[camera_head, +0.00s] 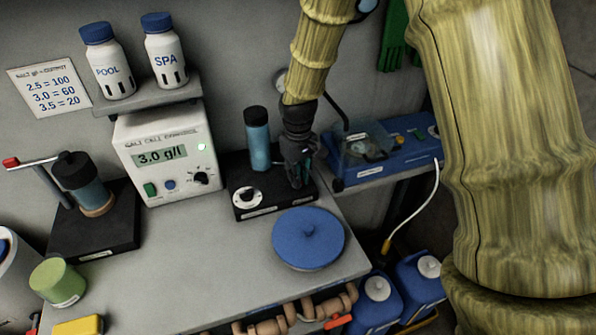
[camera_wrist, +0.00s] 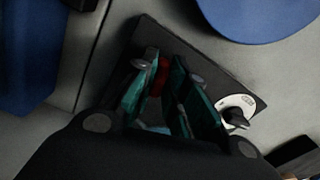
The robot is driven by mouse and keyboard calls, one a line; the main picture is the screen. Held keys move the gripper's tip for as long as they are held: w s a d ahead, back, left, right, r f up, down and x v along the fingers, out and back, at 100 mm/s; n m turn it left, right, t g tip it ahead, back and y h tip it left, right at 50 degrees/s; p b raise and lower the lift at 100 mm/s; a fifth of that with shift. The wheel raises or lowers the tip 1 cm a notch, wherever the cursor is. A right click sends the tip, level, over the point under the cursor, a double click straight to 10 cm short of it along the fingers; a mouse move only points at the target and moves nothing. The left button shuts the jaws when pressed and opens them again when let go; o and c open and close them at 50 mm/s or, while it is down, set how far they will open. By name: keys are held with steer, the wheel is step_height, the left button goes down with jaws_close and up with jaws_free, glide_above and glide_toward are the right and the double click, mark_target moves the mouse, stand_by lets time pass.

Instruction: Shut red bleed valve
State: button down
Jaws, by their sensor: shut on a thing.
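My gripper (camera_head: 298,176) reaches down onto the right part of a black base plate (camera_head: 270,207) on the counter. In the wrist view its teal-lined fingers (camera_wrist: 164,82) are closed around a small dark red part, which I take for the red bleed valve (camera_wrist: 162,74). Most of the valve is hidden by the fingers, and its angle cannot be told. In the head view the gripper hides it. A blue cylinder with a black cap (camera_head: 257,140) stands on the same plate, left of my gripper. A white dial with a black knob (camera_head: 246,196) sits at the plate's front left.
A round blue lid (camera_head: 308,238) lies just in front of the plate. A blue case (camera_head: 385,150) stands close on the right. The salt cell control box (camera_head: 167,153) is on the left. Pipes with a red-orange handle (camera_head: 338,321) run below the counter edge.

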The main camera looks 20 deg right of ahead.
steer(key=shift+r+m+p, duration=0.1)
steer(key=shift+m+p, duration=0.35)
steer(key=shift+m, duration=1.05)
steer(key=shift+w, duration=0.1)
steer(key=c, duration=1.4)
jaws_free()
steer(key=shift+c, duration=0.2)
step_height(320, 180, up, 12)
